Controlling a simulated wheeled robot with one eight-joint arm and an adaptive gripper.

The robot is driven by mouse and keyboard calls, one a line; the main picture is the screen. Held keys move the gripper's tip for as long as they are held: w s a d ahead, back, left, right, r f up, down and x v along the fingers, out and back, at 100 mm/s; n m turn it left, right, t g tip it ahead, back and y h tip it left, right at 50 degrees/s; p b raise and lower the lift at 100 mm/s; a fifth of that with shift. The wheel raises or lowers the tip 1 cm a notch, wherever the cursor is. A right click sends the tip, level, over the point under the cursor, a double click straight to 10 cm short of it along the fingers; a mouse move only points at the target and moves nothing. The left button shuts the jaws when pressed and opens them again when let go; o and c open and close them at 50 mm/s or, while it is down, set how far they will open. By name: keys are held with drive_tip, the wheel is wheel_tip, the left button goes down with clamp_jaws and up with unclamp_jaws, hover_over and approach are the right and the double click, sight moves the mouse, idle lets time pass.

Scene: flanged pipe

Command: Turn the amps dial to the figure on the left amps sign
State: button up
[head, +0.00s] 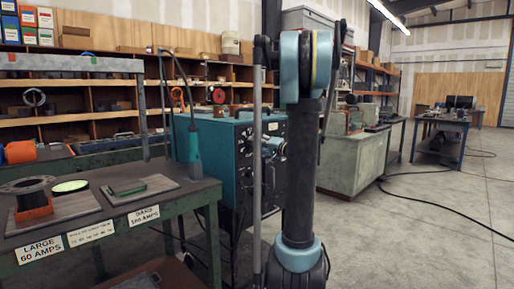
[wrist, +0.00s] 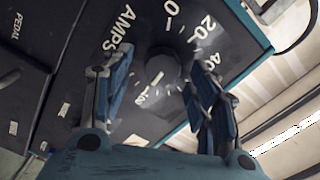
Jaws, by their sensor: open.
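The amps dial (wrist: 160,66) is a dark round knob on a black panel marked AMPS, with 0, 20 and a partly hidden 40 in view. Short white marks lie at the knob's lower side; I cannot read the setting surely. My gripper (wrist: 158,60) is open, its two blue fingers on either side of the knob; contact is unclear. In the head view the gripper (head: 272,146) is at the front of the teal machine (head: 225,135), partly hidden by my arm. The left amps sign (head: 40,250) on the bench edge reads LARGE 60 AMPS.
The right sign (head: 143,216) reads 100 AMPS; a smaller-lettered sign (head: 91,233) lies between them. The green bench (head: 110,210) holds a flanged pipe (head: 30,193) and plates. A teal torch (head: 193,145) stands by the machine. The floor on the right is open, with cables.

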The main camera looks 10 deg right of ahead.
drive_tip(key=v, duration=1.1)
drive_tip(key=shift+s+d, duration=0.2)
drive_tip(key=shift+s, duration=0.05)
